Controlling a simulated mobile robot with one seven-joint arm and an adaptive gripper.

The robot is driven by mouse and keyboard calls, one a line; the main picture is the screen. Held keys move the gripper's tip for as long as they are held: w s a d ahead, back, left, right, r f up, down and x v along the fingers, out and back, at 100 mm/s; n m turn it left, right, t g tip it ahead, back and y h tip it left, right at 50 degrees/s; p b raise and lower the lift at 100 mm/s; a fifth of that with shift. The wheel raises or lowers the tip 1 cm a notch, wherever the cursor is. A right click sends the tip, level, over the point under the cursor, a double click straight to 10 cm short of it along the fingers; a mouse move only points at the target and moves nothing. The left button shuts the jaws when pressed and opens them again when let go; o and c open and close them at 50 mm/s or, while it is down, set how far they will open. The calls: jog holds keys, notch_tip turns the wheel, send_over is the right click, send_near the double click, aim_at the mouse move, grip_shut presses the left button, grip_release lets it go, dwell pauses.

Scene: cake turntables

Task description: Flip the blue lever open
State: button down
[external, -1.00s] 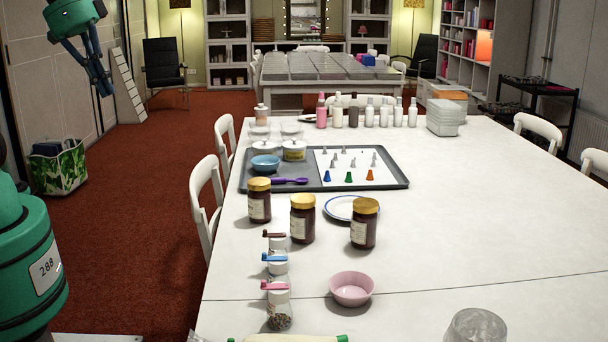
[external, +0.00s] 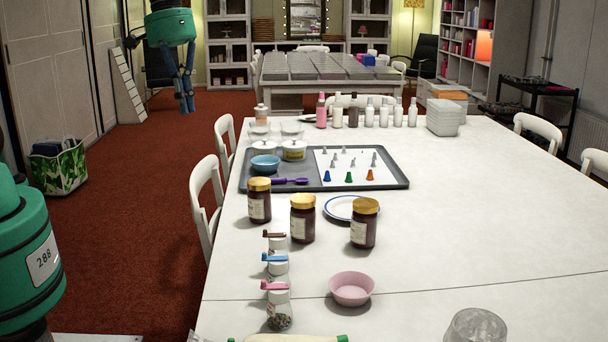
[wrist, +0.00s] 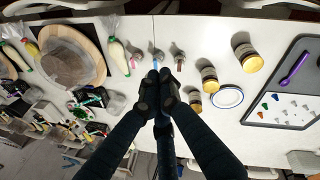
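The blue lever (external: 275,257) lies flat across the white top of a small jar (external: 279,268) on the long white table. It is the middle one of three such jars in a row. In the wrist view the blue lever (wrist: 155,64) shows just beyond my fingertips, partly close to them in the picture. My gripper (external: 186,108) hangs in the air left of the table, fingers pointing down, well apart from the jars. In the wrist view my gripper's fingertips (wrist: 158,88) are together with nothing seen between them.
A jar with a brown lever (external: 274,235) stands behind, and one with a pink lever (external: 274,286) in front. Jars with gold lids (external: 303,201), a pink bowl (external: 351,289) and a grey tray (external: 398,184) are on the table. White chairs (external: 205,190) line its left side.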

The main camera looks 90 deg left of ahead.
aim_at(274, 256)
jog(key=w+a+f+n+g+h+p, duration=0.1)
jog(key=w+f+n, duration=0.3)
jog(key=w+f, duration=0.4)
jog(key=w+a+f+n+g+h+p, duration=0.1)
jog(key=w+f+n, duration=0.3)
jog(key=w+f, duration=0.4)
notch_tip(274, 256, down, 5)
jog(key=shift+w+a+r+g+p, duration=0.1)
jog(key=shift+w+a+g+p, duration=0.25)
jog(key=shift+a+p, duration=0.3)
jog(key=shift+d, duration=0.1)
jog(key=b+x, duration=0.1)
jog(key=x, duration=0.2)
jog(key=d+b+x, duration=0.1)
jog(key=x, duration=0.3)
jog(key=d+r+b+x, duration=0.1)
jog(key=x, duration=0.3)
jog(key=shift+s+d, duration=0.2)
jog(key=shift+d, duration=0.65)
